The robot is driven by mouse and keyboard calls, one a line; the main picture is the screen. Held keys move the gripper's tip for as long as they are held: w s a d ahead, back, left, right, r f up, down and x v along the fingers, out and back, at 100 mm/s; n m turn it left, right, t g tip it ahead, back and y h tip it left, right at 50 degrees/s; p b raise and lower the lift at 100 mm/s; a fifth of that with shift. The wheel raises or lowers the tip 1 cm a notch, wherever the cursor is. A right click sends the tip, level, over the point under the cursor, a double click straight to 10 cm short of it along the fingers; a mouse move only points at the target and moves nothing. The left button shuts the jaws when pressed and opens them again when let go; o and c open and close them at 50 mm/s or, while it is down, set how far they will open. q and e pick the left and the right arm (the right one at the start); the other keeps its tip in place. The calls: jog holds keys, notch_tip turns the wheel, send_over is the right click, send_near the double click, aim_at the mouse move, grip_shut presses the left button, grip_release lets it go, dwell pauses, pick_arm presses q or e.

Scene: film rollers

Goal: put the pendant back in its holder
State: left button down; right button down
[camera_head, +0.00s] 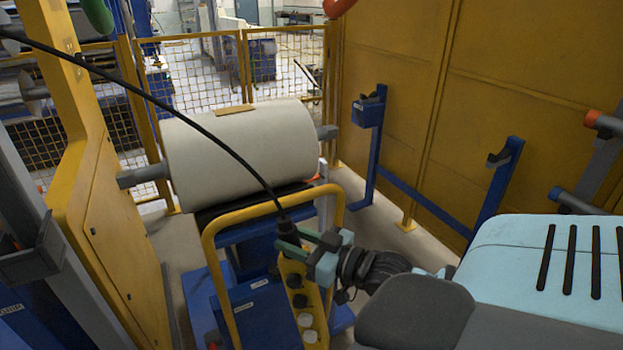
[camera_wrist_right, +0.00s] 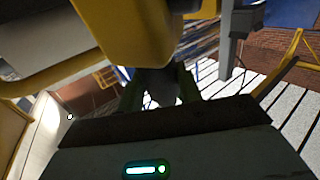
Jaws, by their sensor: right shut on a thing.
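The pendant (camera_head: 302,292) is a yellow control box with dark and pale buttons, hanging from a black cable that comes from the upper left. My right gripper (camera_head: 288,238) is shut on its dark upper end, below the cable. In the right wrist view, the green fingers (camera_wrist_right: 158,92) close around a dark neck beside a large yellow body (camera_wrist_right: 140,35). The pendant hangs roughly upright in front of the blue cart. I cannot tell for sure which part is the holder; a dark grey bracket (camera_head: 35,258) shows at the left. My left gripper is not in view.
A large white film roll (camera_head: 240,150) lies on the blue cart, whose yellow handle (camera_head: 212,250) stands close to the pendant. A yellow machine frame (camera_head: 110,215) is at the left. Blue stands (camera_head: 370,150) and a yellow wall (camera_head: 520,110) are at the right.

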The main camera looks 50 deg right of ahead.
jog(key=s+a+f+y, duration=0.1)
jog(key=s+a, duration=0.3)
jog(key=a, duration=0.3)
jog(key=s+a+f+n, duration=0.1)
jog(key=s+a+f, duration=0.1)
jog(key=s+a, duration=0.2)
jog(key=a, duration=0.3)
jog(key=shift+s+f+y, duration=0.2)
jog(key=shift+f+y, duration=0.1)
jog(key=shift+y, duration=0.1)
jog(key=shift+h, duration=0.3)
